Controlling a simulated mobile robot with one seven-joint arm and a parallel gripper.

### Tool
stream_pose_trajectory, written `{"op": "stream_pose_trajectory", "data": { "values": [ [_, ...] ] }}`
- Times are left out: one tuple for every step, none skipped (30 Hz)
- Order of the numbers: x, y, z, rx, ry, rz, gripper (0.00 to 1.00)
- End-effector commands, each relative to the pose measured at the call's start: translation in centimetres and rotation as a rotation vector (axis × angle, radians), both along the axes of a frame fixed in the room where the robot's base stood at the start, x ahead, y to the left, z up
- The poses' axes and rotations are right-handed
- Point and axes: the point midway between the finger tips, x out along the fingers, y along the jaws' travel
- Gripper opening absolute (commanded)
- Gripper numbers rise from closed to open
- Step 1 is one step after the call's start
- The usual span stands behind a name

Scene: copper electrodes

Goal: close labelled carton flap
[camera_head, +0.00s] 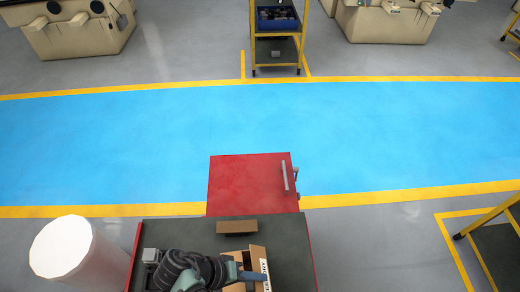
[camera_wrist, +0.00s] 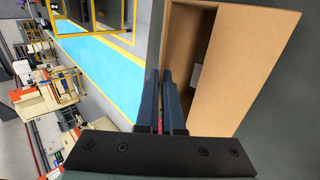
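The open cardboard carton (camera_head: 256,254) stands on the dark cart top near the bottom of the head view. A white label with dark print (camera_head: 265,269) shows on its right side. In the wrist view the carton (camera_wrist: 255,75) is open at its left part, with a dark inside and a pale patch within. My gripper (camera_wrist: 164,72) has its two dark blue fingers close together, with a narrow slit between them and nothing clearly held. The fingers are at the carton's left edge; whether they touch it I cannot tell. In the head view my gripper (camera_head: 249,276) is over the carton.
A small brown box (camera_head: 237,227) lies on the dark cart top (camera_head: 285,235), behind the carton. A red panel with a handle (camera_head: 250,183) adjoins the cart's far end. A white cylinder (camera_head: 65,250) stands at left. The blue floor lane (camera_head: 400,140) is clear.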

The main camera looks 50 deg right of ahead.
Motion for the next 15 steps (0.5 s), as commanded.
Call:
{"op": "stream_pose_trajectory", "data": {
  "values": [
    [0.37, 0.16, -0.82, -0.033, 0.029, 0.005, 0.0],
    [0.45, 0.22, -0.87, -0.052, 0.046, 0.005, 0.0],
    [0.5, 0.3, -0.89, -0.072, 0.067, 0.003, 0.0],
    [0.51, 0.34, -0.91, -0.087, 0.081, 0.003, 0.0],
    [0.57, 0.4, -0.9, -0.1, 0.093, 0.003, 0.0],
    [0.6, 0.45, -0.94, -0.116, 0.109, 0.003, 0.0],
    [0.61, 0.49, -0.97, -0.127, 0.122, 0.003, 0.0],
    [0.67, 0.51, -0.96, -0.139, 0.131, 0.003, 0.0],
    [0.67, 0.54, -0.99, -0.152, 0.145, 0.002, 0.0],
    [0.68, 0.59, -1.03, -0.16, 0.155, 0.002, 0.0],
    [0.71, 0.62, -1.06, -0.169, 0.163, 0.002, 0.0],
    [0.74, 0.63, -1.09, -0.179, 0.174, 0.001, 0.0],
    [0.75, 0.66, -1.11, -0.188, 0.18, 0.001, 0.0],
    [0.75, 0.68, -1.15, -0.194, 0.189, 0.001, 0.0],
    [0.78, 0.7, -1.17, -0.204, 0.196, 0.001, 0.0]
  ]
}}
